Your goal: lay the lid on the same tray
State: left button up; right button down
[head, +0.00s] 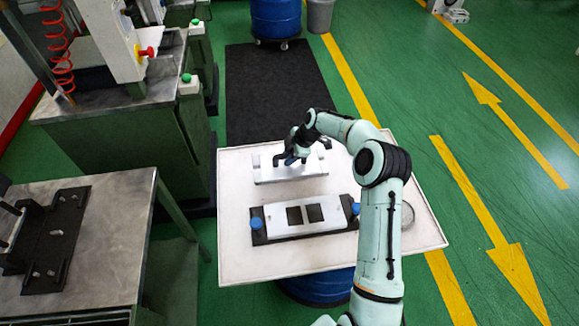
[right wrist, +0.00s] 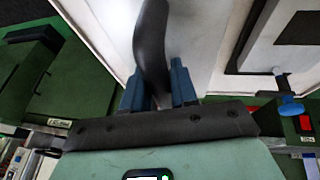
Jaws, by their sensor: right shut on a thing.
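The lid (head: 305,171) is a pale grey plate with black handles at its ends, at the back of the white table in the head view. My right gripper (head: 287,160) is over its left part. In the right wrist view, the blue fingers of this gripper (right wrist: 160,88) are shut on a dark curved handle (right wrist: 154,40). I cannot tell whether the lid touches the table. The tray (head: 338,219) lies in front of the lid, a pale plate with two dark squares on a black base with blue knobs. My left gripper is not in view.
The white table (head: 240,262) has free room at its front and left. A thin round ring or dish (head: 407,214) lies at its right. A metal bench (head: 105,250) with a black fixture (head: 58,240) and a green machine (head: 130,140) stand at the left.

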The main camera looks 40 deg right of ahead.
aim_at(289, 167)
jog(key=shift+w+f, duration=0.15)
jog(key=shift+f, duration=2.6)
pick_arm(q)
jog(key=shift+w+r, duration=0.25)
pick_arm(e)
jog(key=shift+f, duration=0.2)
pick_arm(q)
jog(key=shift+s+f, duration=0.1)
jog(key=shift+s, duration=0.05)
pick_arm(e)
jog(key=c, duration=0.9)
grip_release()
jog(key=shift+s+d+r, duration=0.1)
jog(key=shift+s+r, duration=0.1)
jog(key=shift+r, duration=0.1)
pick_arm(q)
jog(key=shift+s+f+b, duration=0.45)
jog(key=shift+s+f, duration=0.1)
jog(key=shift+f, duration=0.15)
pick_arm(e)
jog(key=v, duration=1.1)
jog(key=shift+s+r, duration=0.15)
jog(key=shift+r, duration=0.1)
